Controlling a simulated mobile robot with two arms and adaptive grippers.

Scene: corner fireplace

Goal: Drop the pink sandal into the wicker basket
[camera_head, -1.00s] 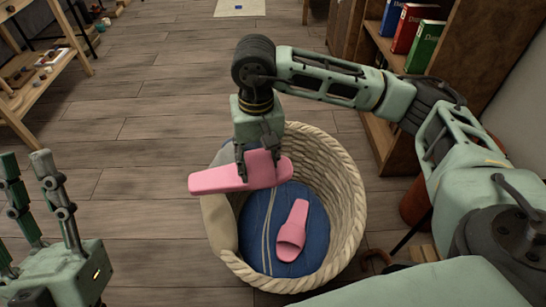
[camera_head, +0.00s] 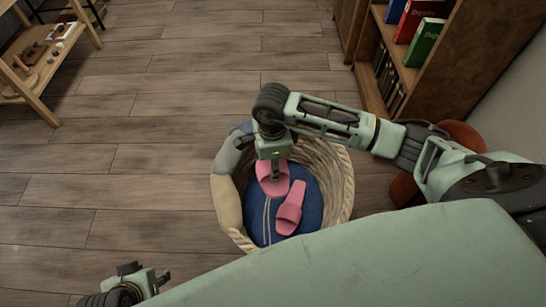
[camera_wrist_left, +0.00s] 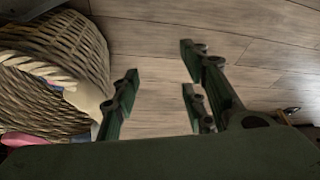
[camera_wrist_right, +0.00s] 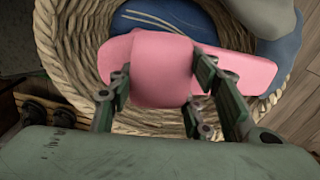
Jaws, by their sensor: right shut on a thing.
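The wicker basket (camera_head: 345,193) stands on the floor, with blue cloth (camera_head: 312,208) inside. One pink sandal (camera_head: 290,208) lies on the blue cloth. My right gripper (camera_head: 275,176) is down inside the basket's opening, shut on another pink sandal (camera_head: 268,187). In the right wrist view, the held sandal (camera_wrist_right: 162,75) sits between the fingers across the strap, with wicker wall around it. Whether its sole touches the cloth I cannot tell. My left gripper (camera_wrist_left: 155,95) is open and empty, outside the basket, whose wall (camera_wrist_left: 60,70) shows in the left wrist view.
A beige cloth-like piece (camera_head: 227,195) hangs over the basket's left rim. A bookcase (camera_head: 385,50) with books stands at the back right. A low wooden shelf (camera_head: 45,75) with small items is at the far left. The wooden floor (camera_head: 130,150) left of the basket is clear.

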